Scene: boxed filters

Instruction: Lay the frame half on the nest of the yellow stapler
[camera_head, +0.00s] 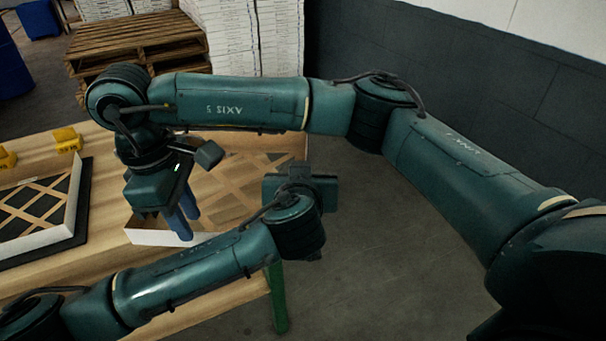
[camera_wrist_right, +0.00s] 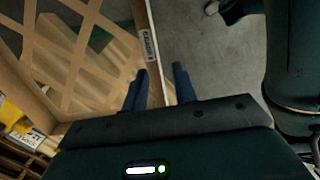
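A frame half (camera_head: 145,236) with a pale wall and a wooden lattice lies at the right end of the table, partly hidden by my arms. My right gripper (camera_head: 184,218) points down at it. In the right wrist view, the blue fingers (camera_wrist_right: 160,80) stand apart, one on each side of the frame half's wall (camera_wrist_right: 149,35), with small gaps showing. A yellow stapler (camera_head: 67,139) stands near the table's back edge. A black nest (camera_head: 83,195) at the left carries another latticed frame (camera_head: 45,240). My left gripper (camera_head: 300,180) is beyond the right table edge; its fingers are unclear.
Another yellow thing (camera_head: 6,158) is at the left picture edge. Wooden pallets (camera_head: 135,45) and stacked white boxes (camera_head: 255,35) stand behind the table (camera_head: 110,265). My left forearm crosses above the table's front. Open floor (camera_head: 385,245) lies to the right.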

